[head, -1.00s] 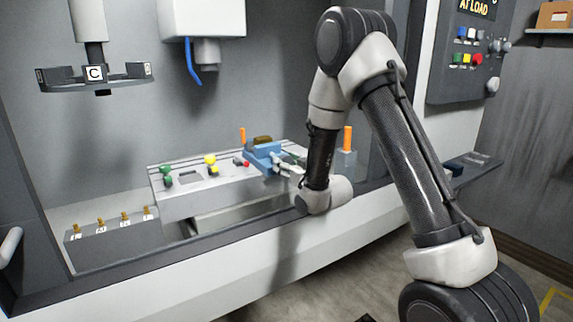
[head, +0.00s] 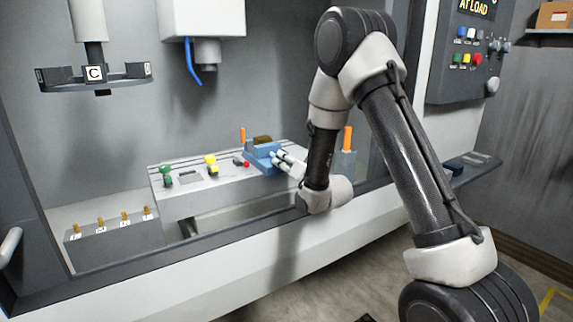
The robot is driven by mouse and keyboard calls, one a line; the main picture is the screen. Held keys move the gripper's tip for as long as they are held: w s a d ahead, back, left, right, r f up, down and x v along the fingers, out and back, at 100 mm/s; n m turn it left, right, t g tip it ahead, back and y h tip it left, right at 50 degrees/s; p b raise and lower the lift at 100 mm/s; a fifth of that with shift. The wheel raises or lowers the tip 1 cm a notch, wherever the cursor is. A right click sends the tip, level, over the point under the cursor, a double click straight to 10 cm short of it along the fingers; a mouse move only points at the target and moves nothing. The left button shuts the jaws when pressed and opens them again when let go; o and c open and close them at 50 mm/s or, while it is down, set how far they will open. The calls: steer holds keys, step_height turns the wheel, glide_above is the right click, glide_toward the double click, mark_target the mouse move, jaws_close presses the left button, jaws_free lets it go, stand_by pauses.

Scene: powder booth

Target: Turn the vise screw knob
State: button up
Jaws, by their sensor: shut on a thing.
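The blue vise (head: 262,156) sits at the right end of the grey slotted table, with a brown block (head: 262,140) in its top. My gripper (head: 277,158) is at the vise's right front side, its light fingers pointing left into it. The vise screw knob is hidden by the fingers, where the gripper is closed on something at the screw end. I cannot make out the knob itself.
The slotted table (head: 205,183) also carries green, yellow and red knobbed parts left of the vise. Orange-handled tools (head: 347,138) stand close by. A tool carousel (head: 94,78) and a spindle with a blue hose (head: 192,62) hang above. The booth's front sill (head: 230,238) runs below my arm.

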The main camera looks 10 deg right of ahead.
steer(key=m, duration=0.4)
steer(key=shift+m, duration=0.3)
steer(key=m, duration=0.3)
steer(key=shift+m, duration=0.3)
steer(key=m, duration=0.3)
steer(key=shift+d+m, duration=0.1)
steer(key=shift+m, duration=0.2)
steer(key=shift+f+m, duration=0.1)
steer(key=shift+m, duration=1.7)
steer(key=o, duration=1)
steer(key=shift+o, duration=0.2)
